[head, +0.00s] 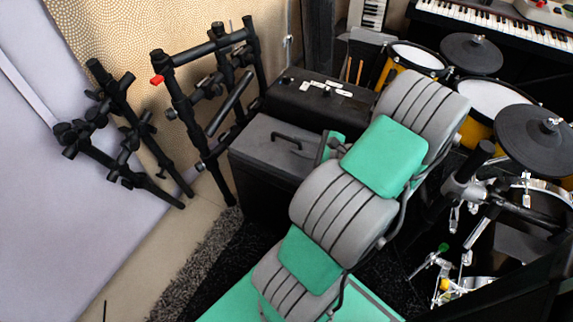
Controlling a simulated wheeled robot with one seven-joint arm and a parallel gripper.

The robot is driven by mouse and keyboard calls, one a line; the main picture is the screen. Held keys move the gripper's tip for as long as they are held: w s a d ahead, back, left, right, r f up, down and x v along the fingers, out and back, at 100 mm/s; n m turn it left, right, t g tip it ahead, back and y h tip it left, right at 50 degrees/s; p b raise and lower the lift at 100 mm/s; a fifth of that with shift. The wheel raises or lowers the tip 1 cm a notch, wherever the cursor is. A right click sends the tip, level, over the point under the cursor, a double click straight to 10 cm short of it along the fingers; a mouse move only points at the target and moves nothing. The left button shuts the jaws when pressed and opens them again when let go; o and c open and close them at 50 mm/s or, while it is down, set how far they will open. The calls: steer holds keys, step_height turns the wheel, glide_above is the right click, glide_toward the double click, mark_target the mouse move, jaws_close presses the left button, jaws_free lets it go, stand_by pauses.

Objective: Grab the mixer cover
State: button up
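No mixer cover can be made out for certain. A black box-like unit (320,97) with white labels and small knobs on top stands behind a dark grey case, left of the drums; I cannot tell whether it is a mixer or a cover. A pale device with red and green parts (547,10) sits at the top right corner, cut off by the frame, with no cover visible on it. My grey and green arm links cross the middle of the view and hide part of the floor and the case. My gripper is not in view.
A dark grey case (272,150) with a handle stands left of my arm. Black stand frames (125,140) stand at the left. A drum kit with cymbals (540,135) crowds the right. A keyboard (500,22) is at the back. Bare floor (165,245) shows lower left.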

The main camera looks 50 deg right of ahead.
mark_target(293, 140)
steer(key=shift+s+d+f+m+t+h, duration=0.4)
steer(key=shift+s+d+f+m, duration=0.15)
steer(key=shift+s+d+m, duration=0.15)
steer(key=shift+w+d, duration=0.15)
steer(key=shift+w, duration=0.05)
steer(key=b+x, duration=0.3)
steer(key=x, duration=0.4)
steer(key=shift+w+d+r+b, duration=0.15)
steer(key=shift+b, duration=0.2)
steer(key=shift+r, duration=0.1)
steer(key=shift+c, duration=0.6)
jaws_close()
